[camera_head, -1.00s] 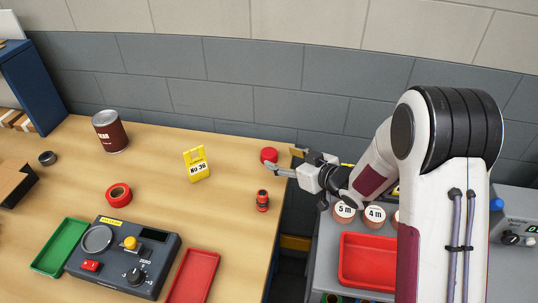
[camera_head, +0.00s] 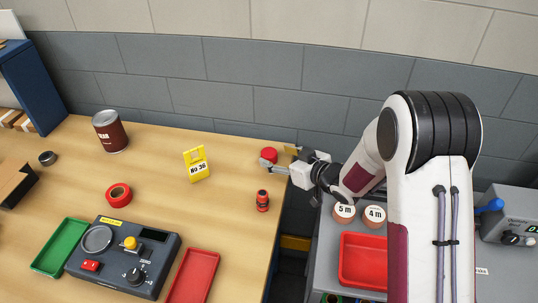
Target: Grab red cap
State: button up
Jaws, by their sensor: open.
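The red cap (camera_head: 269,154) is a small round red piece on the wooden table near its back right edge. My gripper (camera_head: 274,163) reaches in from the right with its fingers at the cap. The fingers are open; one passes in front of the cap's lower part, and the other seems to lie behind or beside it. I cannot tell whether they touch the cap.
A small red and black piece (camera_head: 262,201) stands in front of the cap. A yellow tag (camera_head: 196,164) stands to the left. A red tape roll (camera_head: 118,195), a dark scale device (camera_head: 122,257), a green tray (camera_head: 47,262) and a red tray (camera_head: 213,265) lie farther left and front.

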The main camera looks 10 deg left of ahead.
aim_at(274, 155)
jog(key=shift+x, duration=2.5)
jog(key=shift+f, duration=0.1)
jog(key=c, duration=0.9)
